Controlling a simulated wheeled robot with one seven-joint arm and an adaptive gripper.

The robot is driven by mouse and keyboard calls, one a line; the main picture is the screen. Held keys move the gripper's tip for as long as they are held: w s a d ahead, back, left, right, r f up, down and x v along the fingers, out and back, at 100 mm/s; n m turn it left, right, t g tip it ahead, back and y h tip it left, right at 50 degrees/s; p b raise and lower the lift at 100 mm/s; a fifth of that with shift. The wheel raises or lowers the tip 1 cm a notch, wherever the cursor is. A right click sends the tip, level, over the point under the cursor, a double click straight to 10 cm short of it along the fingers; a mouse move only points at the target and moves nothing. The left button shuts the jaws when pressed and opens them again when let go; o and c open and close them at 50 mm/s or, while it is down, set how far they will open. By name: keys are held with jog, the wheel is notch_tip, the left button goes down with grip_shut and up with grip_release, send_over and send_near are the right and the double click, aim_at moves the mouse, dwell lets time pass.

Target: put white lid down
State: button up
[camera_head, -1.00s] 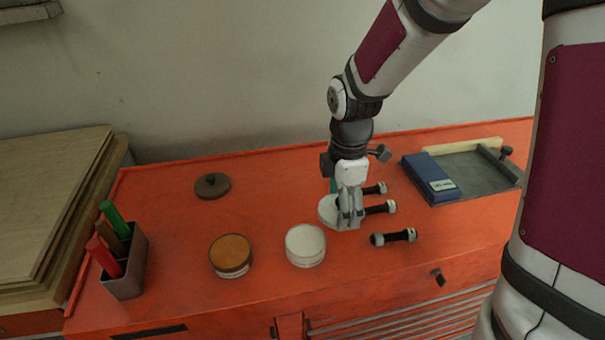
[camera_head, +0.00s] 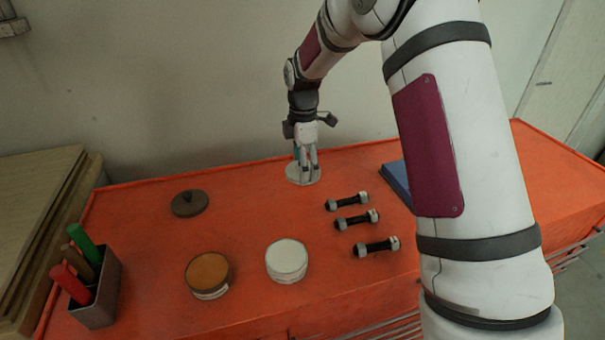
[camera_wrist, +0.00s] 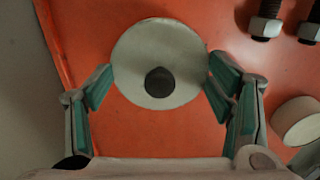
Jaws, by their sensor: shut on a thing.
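The white lid (camera_head: 294,176) is a flat round disc near the back edge of the orange bench top. In the wrist view the lid (camera_wrist: 150,45) has a dark round knob at its middle. My gripper (camera_head: 308,172) points down over it, and its two teal-padded fingers (camera_wrist: 160,88) sit at opposite sides of the lid's rim, shut on it. The lid looks level and at or just above the bench; I cannot tell if it touches. A white round pot (camera_head: 287,259) stands nearer the front.
Several black bolts with metal nuts (camera_head: 357,220) lie right of the lid. A brown-topped pot (camera_head: 208,273), a dark knobbed lid (camera_head: 189,203) and a grey holder with colored handles (camera_head: 103,300) stand left. A blue box (camera_head: 397,183) is partly behind my arm.

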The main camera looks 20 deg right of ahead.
jog(key=shift+w, duration=0.25)
jog(key=shift+f+p, duration=0.5)
jog(key=shift+f, duration=1.25)
jog(key=shift+f, duration=0.1)
jog(key=o, duration=1.1)
jog(key=shift+c, duration=0.2)
